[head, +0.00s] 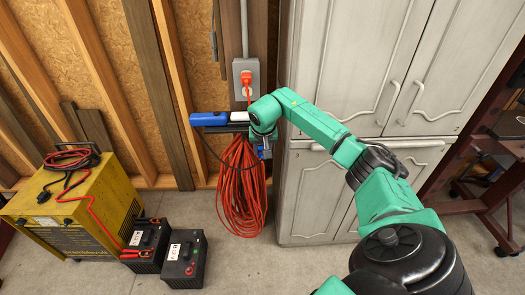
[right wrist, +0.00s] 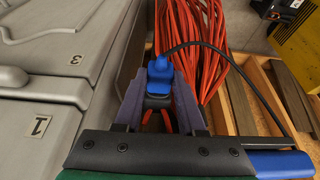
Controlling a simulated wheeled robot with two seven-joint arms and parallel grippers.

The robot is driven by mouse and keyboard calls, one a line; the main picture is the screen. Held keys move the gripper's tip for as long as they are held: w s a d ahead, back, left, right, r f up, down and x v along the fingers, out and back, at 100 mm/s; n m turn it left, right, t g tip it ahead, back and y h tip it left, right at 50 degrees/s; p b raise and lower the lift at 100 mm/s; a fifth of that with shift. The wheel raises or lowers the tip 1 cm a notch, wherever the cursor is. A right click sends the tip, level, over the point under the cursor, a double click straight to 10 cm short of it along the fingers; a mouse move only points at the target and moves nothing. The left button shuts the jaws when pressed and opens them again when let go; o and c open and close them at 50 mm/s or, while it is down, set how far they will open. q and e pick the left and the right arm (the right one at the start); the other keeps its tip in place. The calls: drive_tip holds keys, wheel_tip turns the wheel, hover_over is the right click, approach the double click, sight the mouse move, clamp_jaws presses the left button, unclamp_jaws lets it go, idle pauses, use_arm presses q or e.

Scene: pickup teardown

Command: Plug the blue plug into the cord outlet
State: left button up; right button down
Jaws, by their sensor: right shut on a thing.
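The blue plug (right wrist: 160,72) shows in the right wrist view between the fingertips of my right gripper (right wrist: 160,88), which is shut on it. A black cord bends from the plug to the right. In the head view my right gripper (head: 263,148) is in front of the upper part of the coiled orange cord (head: 240,190), with a bit of blue at its fingers. The orange cord's upper plug (head: 247,78) sits in the grey wall outlet box (head: 237,66). I cannot make out the cord outlet clearly. My left gripper is not in view.
A blue and white tool (head: 208,119) lies level beside my right wrist. Grey cabinets (head: 350,65) stand close on the right. A yellow charger (head: 75,215) and two black batteries (head: 184,259) are on the floor at left. Bare floor lies below the coil.

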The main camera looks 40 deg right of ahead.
drive_tip(key=shift+c, duration=2.1)
unclamp_jaws()
drive_tip(key=shift+w+d, duration=0.1)
